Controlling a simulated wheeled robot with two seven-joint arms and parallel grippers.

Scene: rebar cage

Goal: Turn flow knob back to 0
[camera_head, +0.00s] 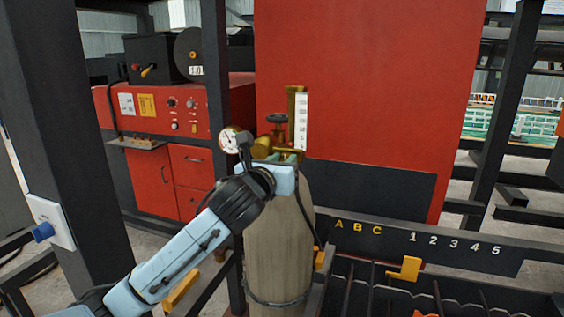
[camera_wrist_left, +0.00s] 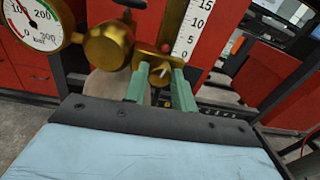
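The brass flow knob (camera_wrist_left: 160,73) shows in the left wrist view below the flow tube with its 0 to 15 scale (camera_wrist_left: 194,32). A red ball (camera_wrist_left: 165,48) sits low in the tube; I cannot read its exact level. My left gripper (camera_wrist_left: 160,90) has its two green fingers apart, one on each side of the knob, with a visible gap; contact is not clear. In the head view my left gripper (camera_head: 284,157) is at the brass regulator (camera_head: 262,148) on top of the tan gas cylinder (camera_head: 278,240); the knob is hidden there. My right gripper is not in view.
A round pressure gauge (camera_wrist_left: 32,22) sits left of the knob, beside a brass fitting (camera_wrist_left: 108,46). A dark valve handwheel (camera_head: 277,119) is on the cylinder top. A dark frame post (camera_head: 70,140) stands at left, and a rack marked ABC and numbers (camera_head: 420,240) at right.

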